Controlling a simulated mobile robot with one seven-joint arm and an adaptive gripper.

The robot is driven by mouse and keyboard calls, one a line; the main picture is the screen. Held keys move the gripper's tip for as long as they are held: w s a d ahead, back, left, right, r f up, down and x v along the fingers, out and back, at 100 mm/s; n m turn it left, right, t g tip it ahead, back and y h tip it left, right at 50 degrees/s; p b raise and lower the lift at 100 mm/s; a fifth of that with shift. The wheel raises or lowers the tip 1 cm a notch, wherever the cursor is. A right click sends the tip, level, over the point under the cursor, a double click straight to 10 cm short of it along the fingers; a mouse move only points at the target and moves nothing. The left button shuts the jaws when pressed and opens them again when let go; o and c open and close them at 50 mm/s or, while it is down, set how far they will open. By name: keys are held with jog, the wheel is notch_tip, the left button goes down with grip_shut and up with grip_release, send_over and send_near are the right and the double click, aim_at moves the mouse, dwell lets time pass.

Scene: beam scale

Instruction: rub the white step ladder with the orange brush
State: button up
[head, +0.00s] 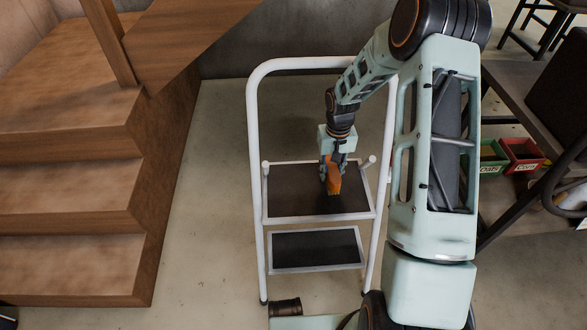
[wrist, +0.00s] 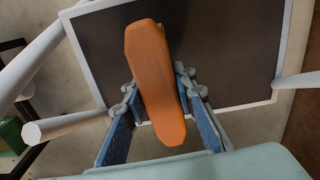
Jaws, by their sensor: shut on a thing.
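The white step ladder (head: 256,130) stands upright on the floor in the middle of the head view. It has a tall white hoop rail and two dark steps, the upper step (head: 295,200) and the lower step (head: 310,250). My gripper (head: 333,163) is shut on the orange brush (head: 334,178) over the upper step. In the wrist view the brush (wrist: 155,85) lies between the two blue fingers (wrist: 157,100), with the dark step (wrist: 225,50) behind it. The bristles are hidden in the wrist view. I cannot tell whether the brush touches the step.
A wooden staircase (head: 75,190) stands at the left. At the right are a dark bench (head: 530,100), a green bin (head: 490,158) and a red bin (head: 522,153). My arm covers part of the ladder's right side. Bare floor (head: 215,200) lies between stairs and ladder.

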aim_at(332, 167)
jog(key=shift+r+p, duration=0.75)
jog(key=shift+r, duration=0.7)
